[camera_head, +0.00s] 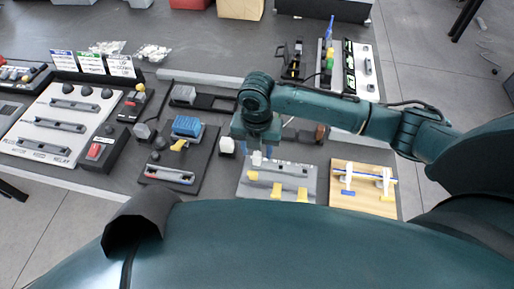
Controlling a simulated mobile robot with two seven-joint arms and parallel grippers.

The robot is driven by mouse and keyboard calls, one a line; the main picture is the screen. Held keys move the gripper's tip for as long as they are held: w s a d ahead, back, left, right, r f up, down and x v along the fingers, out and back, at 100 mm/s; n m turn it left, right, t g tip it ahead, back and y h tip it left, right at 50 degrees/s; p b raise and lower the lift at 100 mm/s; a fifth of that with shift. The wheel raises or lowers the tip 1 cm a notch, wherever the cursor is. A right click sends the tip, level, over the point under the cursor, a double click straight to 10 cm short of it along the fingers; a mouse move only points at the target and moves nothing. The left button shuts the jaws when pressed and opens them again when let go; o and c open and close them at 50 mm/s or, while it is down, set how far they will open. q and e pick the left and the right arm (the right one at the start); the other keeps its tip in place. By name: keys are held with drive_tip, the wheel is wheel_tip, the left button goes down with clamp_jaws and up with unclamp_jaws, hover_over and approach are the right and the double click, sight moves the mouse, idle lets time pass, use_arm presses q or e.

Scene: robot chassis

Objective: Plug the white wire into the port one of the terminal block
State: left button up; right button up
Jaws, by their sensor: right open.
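My right gripper (258,155) points down above the back left part of a light grey board (305,182). Its jaws are open, and the arm hides much of what lies behind it. The grey board carries a rail and yellow pieces (276,191); it may be the terminal block's board, but I cannot make out port numbers. A small whitish piece shows just below the fingertips; I cannot tell whether it is a wire end or touches them. A wooden board (345,201) to the right holds white supports (348,176) with a thin blue strand. My left gripper is not in view.
Left of the grey board is a dark board with a blue block (187,126). A white relay panel (30,142) stands farther left. Bare dark tabletop (180,30) shows at the back.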

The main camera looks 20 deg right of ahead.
wheel_tip(320, 180, up, 13)
drive_tip(key=shift+f, duration=0.15)
idle(0.6)
